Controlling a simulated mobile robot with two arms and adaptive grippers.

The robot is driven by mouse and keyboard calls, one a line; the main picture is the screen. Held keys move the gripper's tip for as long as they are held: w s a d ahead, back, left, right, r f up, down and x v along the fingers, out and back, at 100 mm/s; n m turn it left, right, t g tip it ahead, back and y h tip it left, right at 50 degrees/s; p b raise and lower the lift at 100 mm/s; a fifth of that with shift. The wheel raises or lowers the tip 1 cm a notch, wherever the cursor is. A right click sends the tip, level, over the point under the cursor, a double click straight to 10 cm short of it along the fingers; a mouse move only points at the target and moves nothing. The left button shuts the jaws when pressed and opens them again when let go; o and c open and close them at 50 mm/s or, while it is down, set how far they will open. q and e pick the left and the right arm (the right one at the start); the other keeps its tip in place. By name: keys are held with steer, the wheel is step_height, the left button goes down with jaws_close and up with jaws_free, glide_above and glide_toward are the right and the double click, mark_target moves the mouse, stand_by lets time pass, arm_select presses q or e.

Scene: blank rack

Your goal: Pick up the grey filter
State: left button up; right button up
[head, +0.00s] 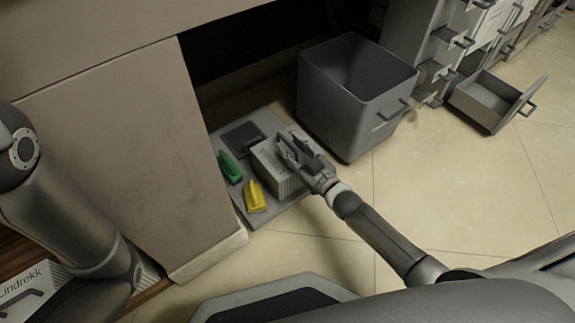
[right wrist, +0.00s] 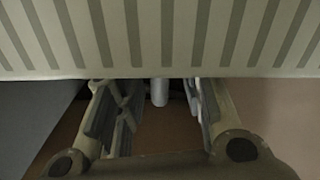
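A light grey box-shaped filter (head: 270,170) with ridged sides stands on a grey mat (head: 283,215) on the floor. Its striped side fills the top of the right wrist view (right wrist: 165,35). My right gripper (head: 289,150) is over the filter's right part, with its fingers apart. In the right wrist view the open fingers (right wrist: 158,108) lie just below the striped side, and a short light grey cylinder shows between them. I cannot tell whether the fingers touch the filter. My left arm comes in at the left; its gripper does not show.
A green item (head: 230,167), a yellow item (head: 255,197) and a flat dark square (head: 243,138) lie on the mat. A grey bin (head: 345,110) stands close behind. A brown panel (head: 125,150) is left. An open drawer (head: 487,100) juts out right; the floor between is clear.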

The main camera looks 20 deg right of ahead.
steer(key=shift+b+x, duration=0.35)
steer(key=shift+x, duration=0.75)
jaws_close()
steer(key=shift+r, duration=0.15)
